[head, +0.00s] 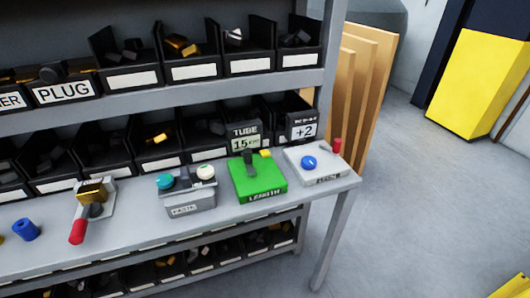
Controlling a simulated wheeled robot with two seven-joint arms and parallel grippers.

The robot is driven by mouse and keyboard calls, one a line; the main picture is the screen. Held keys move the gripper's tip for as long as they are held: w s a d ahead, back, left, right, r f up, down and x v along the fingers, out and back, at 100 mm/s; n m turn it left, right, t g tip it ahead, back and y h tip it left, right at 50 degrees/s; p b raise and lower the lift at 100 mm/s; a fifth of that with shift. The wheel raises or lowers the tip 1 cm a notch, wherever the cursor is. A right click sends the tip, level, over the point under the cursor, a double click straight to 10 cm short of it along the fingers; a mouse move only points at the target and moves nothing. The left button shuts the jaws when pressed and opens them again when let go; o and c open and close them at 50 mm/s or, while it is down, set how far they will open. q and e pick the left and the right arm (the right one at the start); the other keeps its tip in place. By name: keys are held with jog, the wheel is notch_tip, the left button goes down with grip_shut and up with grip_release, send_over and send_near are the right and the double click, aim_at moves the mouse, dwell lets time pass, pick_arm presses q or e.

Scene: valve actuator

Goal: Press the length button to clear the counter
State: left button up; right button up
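The green box labelled LENGTH (262,182) stands on the shelf top, right of the middle. A dark lever or knob (248,158) sticks up from it, and a small yellow button-like part (265,153) sits near its back right corner. Behind it a display (244,138) reads TUBE and 15, with small lettering after it. Neither of my grippers shows in the head view, and nothing touches the green box.
A grey box with teal and white knobs (190,196) stands left of it. A pale panel with a blue knob and red part (318,166) stands right, near the shelf's end, below a +2 display (303,129). A red-handled valve (90,208) and bins (160,147) are further left.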

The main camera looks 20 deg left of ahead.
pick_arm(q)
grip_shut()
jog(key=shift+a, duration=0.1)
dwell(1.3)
